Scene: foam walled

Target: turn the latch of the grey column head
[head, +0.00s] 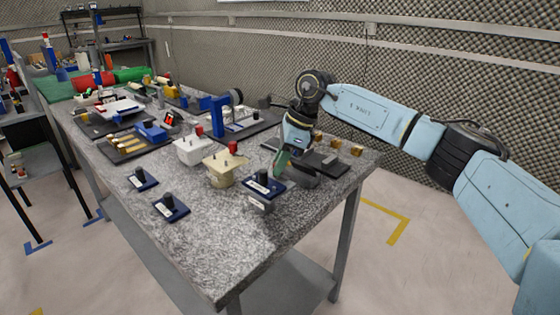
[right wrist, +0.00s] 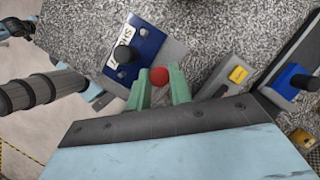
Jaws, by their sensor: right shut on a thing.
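A grey body (head: 303,181), seemingly the column head, stands near the right end of the granite table, partly hidden by my right gripper. In the right wrist view a grey edge (right wrist: 173,52) shows behind the fingertips. My right gripper (head: 280,164) points down at it. Its green fingers (right wrist: 159,86) are shut on a red ball knob (right wrist: 159,76), which seems to be the latch's handle. The fingers hide the latch's lower part. A blue plate (head: 257,190) with a black knob and a white label lies just left of the gripper. My left gripper is not in view.
A cream box (head: 222,172) and a white box (head: 190,151), each with a red knob, stand left of the gripper. Two small blue plates (head: 171,208) lie nearer the front. A dark block (head: 326,163) lies to the right. The table's front granite (head: 225,250) is clear.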

